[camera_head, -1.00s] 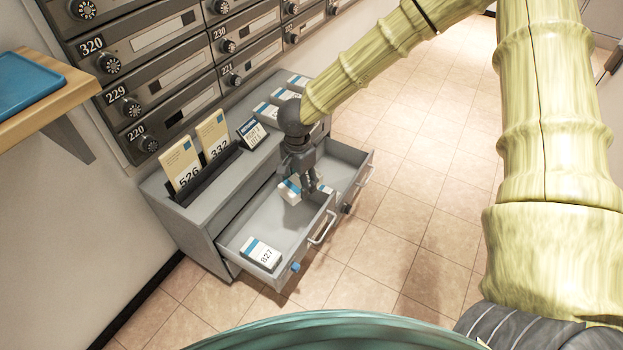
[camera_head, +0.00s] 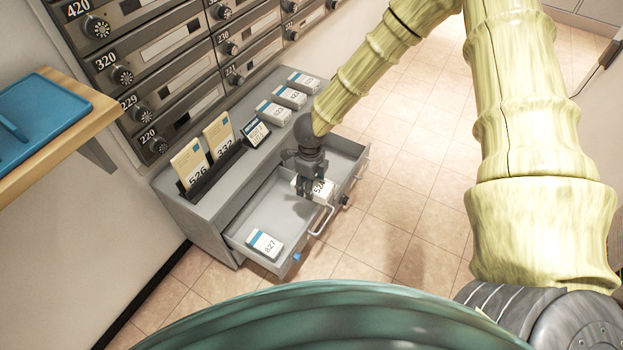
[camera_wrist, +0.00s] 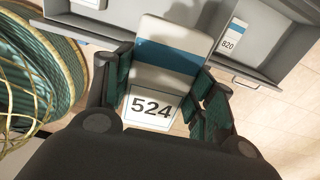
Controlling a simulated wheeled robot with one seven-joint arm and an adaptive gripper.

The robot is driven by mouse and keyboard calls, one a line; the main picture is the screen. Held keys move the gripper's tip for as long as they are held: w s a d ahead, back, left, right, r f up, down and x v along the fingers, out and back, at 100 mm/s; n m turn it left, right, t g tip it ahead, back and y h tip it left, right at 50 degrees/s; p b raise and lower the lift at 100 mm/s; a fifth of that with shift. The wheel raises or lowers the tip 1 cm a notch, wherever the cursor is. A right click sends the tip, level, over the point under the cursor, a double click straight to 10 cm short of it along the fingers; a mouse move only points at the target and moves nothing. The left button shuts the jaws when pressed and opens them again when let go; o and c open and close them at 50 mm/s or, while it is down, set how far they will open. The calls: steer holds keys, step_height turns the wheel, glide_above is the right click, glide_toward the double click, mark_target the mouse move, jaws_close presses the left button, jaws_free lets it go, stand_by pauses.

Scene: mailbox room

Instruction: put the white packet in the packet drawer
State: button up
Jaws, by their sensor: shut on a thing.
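My gripper (camera_head: 312,190) is shut on a white packet (camera_head: 318,189) with a blue band, numbered 524 in the wrist view (camera_wrist: 158,70). The gripper's dark fingers stand on either side of the packet. The packet shows over the right end of the left open drawer (camera_head: 248,215), near its front; I cannot tell its exact height. That drawer has a blue knob and holds a white packet marked 827 (camera_head: 265,243). A second open drawer (camera_head: 347,158) with a dark knob lies to the right. In the wrist view, a packet marked 820 (camera_wrist: 233,37) lies in a drawer.
On the grey cabinet top, two tan envelopes (camera_head: 190,164) stand in a black rack beside a small dark card (camera_head: 255,132). Several white packets (camera_head: 288,97) lie behind. Numbered mailboxes line the wall. A blue tray (camera_head: 35,115) rests on a wooden shelf. Tiled floor (camera_head: 400,200) is open at right.

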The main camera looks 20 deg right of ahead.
steer(key=shift+f, duration=0.15)
steer(key=shift+w+a+f+b, duration=0.35)
steer(key=shift+w+f+b, duration=0.15)
steer(key=shift+f+b, duration=0.35)
steer(key=w+a+f+b, duration=0.4)
steer(key=w+f, duration=0.1)
steer(key=f, duration=0.1)
steer(key=shift+w+f, duration=0.15)
steer(key=shift+f, duration=0.1)
steer(key=shift+a, duration=0.1)
steer(key=o, duration=1.2)
step_height(320, 180, up, 12)
steer(key=shift+f, duration=0.1)
